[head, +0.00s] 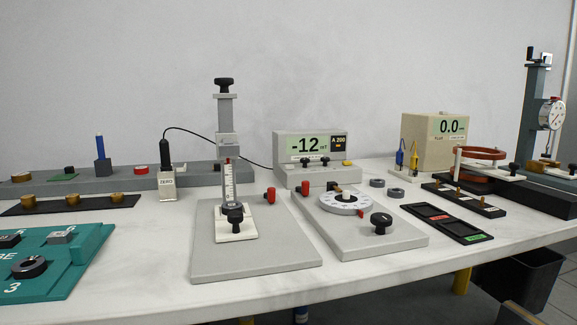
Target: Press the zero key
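The grey meter (283,148) stands at the back middle of the table. Its green display (308,147) reads -12 mT, and a small dark panel (339,143) beside it reads A 200. A small yellow key (347,163) sits at the right of the meter's front; any marking on it is too small to read. Two small black knobs (314,161) are left of that key. A light block labelled ZERO (166,183) stands to the left, with a black-handled probe (165,153) upright in it and a cable leading toward the meter. Neither of my grippers is in view.
A grey board with an upright stand (225,130) is in front of the meter's left. Another board carries a white dial (345,202) and black knob (381,222). A teal tray (75,270) lies front left. A second display box (435,150) reads 0.0 at right.

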